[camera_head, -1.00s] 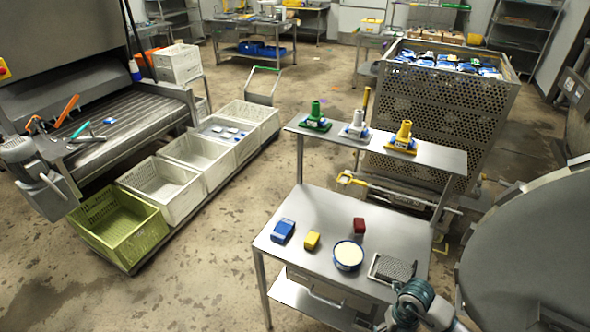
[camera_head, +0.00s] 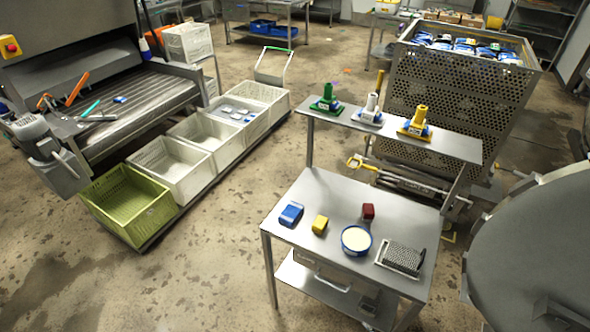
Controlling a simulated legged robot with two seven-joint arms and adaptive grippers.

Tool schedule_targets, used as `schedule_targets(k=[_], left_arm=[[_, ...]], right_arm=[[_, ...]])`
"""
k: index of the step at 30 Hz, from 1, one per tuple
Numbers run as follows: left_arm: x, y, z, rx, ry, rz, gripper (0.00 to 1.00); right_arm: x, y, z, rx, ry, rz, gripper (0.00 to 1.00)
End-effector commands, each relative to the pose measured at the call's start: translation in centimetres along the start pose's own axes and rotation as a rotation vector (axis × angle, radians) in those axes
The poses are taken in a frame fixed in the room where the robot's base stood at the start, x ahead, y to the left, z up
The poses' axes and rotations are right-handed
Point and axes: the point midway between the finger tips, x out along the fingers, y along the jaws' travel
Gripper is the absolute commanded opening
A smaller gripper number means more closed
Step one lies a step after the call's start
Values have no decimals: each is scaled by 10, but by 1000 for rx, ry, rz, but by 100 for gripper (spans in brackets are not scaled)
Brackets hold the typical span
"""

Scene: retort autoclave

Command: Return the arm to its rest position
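Neither of my grippers shows in the head view now, and no part of my arms is in the frame. The steel work table (camera_head: 333,205) stands at lower centre right. On its top are a blue block (camera_head: 291,214), a yellow block (camera_head: 320,224), a dark red block (camera_head: 368,211), a round blue-rimmed tub with pale contents (camera_head: 356,239) and a grey perforated grater-like piece (camera_head: 402,257). On its raised shelf (camera_head: 343,120) stand a green (camera_head: 327,99), a white (camera_head: 371,110) and a yellow (camera_head: 417,122) tool, all upright.
A perforated metal basket (camera_head: 450,105) with blue packs stands behind the table. A large round grey metal body (camera_head: 540,255) fills the lower right. A green crate (camera_head: 128,205) and several white crates (camera_head: 172,170) line up left of centre. Floor (camera_head: 215,270) between crates and table is clear.

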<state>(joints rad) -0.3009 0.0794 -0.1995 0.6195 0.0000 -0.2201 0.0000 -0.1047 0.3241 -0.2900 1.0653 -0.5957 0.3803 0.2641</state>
Motion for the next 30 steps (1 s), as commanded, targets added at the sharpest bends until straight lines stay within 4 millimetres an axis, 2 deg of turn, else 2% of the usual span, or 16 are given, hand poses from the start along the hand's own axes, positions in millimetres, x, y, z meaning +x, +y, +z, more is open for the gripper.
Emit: schedule_targets(k=[1,3,6,9,12,16,18,21,24,30], left_arm=[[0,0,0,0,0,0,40],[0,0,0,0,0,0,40],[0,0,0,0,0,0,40],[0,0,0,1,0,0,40],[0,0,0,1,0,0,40],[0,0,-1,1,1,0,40],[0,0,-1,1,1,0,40],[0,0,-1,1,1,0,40],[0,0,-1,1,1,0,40],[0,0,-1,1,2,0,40]], right_arm=[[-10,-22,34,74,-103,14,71],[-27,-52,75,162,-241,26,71],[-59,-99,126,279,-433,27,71],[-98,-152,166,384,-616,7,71],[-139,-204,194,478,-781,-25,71],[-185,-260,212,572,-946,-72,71],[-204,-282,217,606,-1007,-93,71],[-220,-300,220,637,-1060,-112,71],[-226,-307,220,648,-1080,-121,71],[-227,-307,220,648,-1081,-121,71]])
